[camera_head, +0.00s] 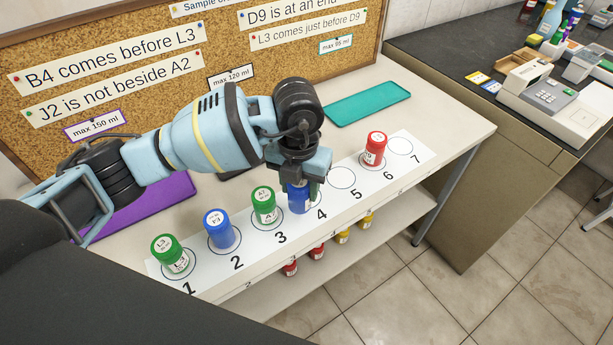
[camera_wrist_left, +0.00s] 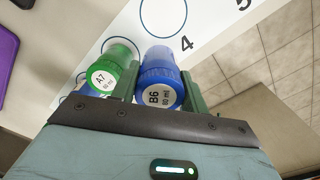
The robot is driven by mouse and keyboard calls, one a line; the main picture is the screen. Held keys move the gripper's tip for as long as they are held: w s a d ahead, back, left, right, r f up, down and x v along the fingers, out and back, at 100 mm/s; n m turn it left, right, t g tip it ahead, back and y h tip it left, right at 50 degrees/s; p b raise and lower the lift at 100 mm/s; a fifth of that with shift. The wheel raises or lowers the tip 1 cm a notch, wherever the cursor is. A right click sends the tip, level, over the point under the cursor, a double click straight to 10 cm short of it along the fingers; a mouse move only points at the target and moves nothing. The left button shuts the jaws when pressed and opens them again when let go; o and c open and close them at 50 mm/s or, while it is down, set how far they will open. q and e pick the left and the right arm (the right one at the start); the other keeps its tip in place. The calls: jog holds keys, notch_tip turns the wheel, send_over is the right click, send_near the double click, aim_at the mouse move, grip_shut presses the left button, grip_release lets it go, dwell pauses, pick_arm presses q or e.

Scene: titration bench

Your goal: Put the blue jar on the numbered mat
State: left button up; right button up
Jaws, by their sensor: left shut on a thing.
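My left gripper (camera_head: 298,184) is shut on a blue jar (camera_head: 299,201), labelled B6 in the left wrist view (camera_wrist_left: 159,88). In the head view the jar overlaps ring 4 of the white numbered mat (camera_head: 337,207). In the wrist view ring 4 (camera_wrist_left: 163,15) looks bare, and the jar seems above the mat; its exact height is unclear. A green jar L3 (camera_head: 170,255) stands on 1, another blue jar (camera_head: 219,230) on 2, a green A7 jar (camera_head: 264,206) on 3, and a red jar (camera_head: 374,149) on 6. Rings 5 and 7 are empty. My right gripper is out of view.
The A7 jar stands close beside the held jar. A purple tray (camera_head: 150,205) and a teal tray (camera_head: 368,102) lie behind the mat, before a corkboard (camera_head: 218,45) with notes. Several red and yellow jars (camera_head: 342,236) sit on the lower shelf.

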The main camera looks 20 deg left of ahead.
pick_arm(q)
jog(key=w, duration=0.4)
jog(key=w+f, duration=0.1)
jog(key=shift+w+a, duration=0.3)
jog(key=shift+w, duration=0.1)
jog(key=shift+f, duration=1.55)
jog(key=shift+f, duration=0.1)
jog(key=o, duration=1)
notch_tip(320, 180, up, 12)
jog(key=shift+r, duration=0.15)
